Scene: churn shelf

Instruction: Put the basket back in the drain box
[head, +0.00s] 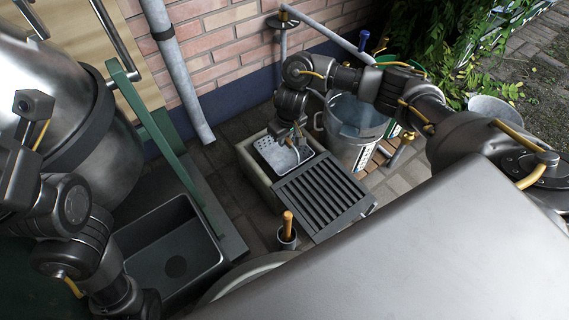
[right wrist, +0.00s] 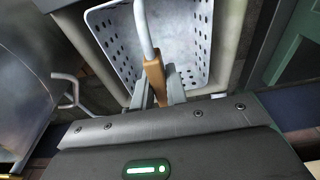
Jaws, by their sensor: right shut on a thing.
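The pale perforated basket (head: 272,153) is at the opening of the drain box (head: 247,172), within its rim as seen from above. I cannot tell whether it rests on the bottom or hangs. My right gripper (head: 298,142) is above the basket's right side. In the right wrist view the gripper (right wrist: 158,92) is shut on the brown grip of the basket's handle, with the basket (right wrist: 183,50) beyond it, between the box walls (right wrist: 232,40). My left arm shows at the lower left of the head view; its fingers are not visible.
A dark slatted grate (head: 322,197) lies beside the box, at its front right. A metal bucket (head: 352,135) stands behind right. A small pot with a wooden-handled tool (head: 287,232) is in front. A dark sink (head: 170,250) and green frame (head: 175,160) are left.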

